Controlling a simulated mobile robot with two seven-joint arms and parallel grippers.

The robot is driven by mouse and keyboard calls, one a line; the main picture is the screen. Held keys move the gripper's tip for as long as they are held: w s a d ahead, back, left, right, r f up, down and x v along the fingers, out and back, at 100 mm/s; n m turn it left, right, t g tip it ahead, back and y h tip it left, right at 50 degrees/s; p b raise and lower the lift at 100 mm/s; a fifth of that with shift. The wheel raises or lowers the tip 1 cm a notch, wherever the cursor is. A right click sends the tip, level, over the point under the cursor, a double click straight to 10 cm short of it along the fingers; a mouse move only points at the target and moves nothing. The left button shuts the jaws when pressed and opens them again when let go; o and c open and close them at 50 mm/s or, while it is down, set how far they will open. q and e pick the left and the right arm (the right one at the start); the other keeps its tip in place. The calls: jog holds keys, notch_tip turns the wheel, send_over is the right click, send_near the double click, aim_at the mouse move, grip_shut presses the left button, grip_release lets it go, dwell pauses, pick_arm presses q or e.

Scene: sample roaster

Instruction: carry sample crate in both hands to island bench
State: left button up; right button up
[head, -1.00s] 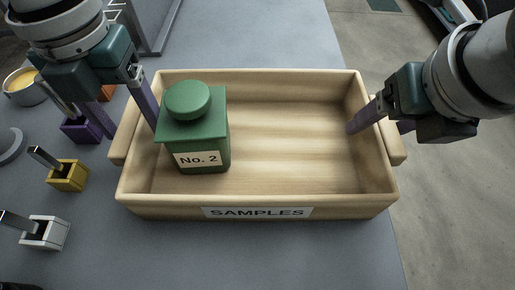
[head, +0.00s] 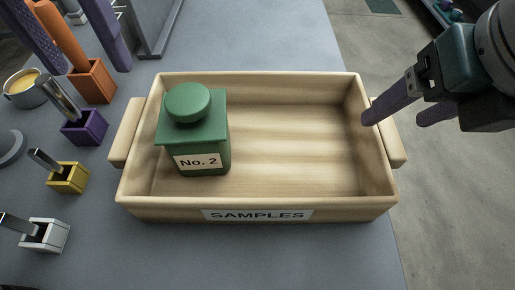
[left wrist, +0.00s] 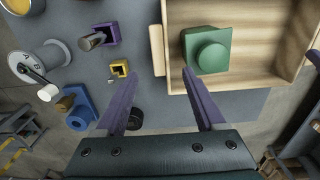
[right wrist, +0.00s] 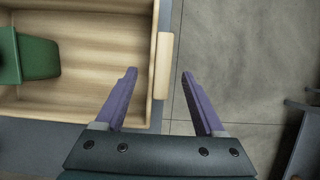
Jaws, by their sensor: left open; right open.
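The wooden sample crate (head: 290,205), labelled SAMPLES, rests level on a grey bench top near its right edge. A green canister (head: 195,140) labelled No. 2 stands upright in its left part. My left gripper (head: 92,68) is open and empty, above the bench beyond the crate's back left corner. In the left wrist view the left handle (left wrist: 157,50) lies ahead of its fingers. My right gripper (head: 398,120) is open at the crate's right side. In the right wrist view its fingers lie either side of the right handle (right wrist: 163,65), apart from it.
A grey metal frame (head: 155,30) stands behind. Open floor (head: 450,210) lies to the right.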

jog(key=v, duration=0.7)
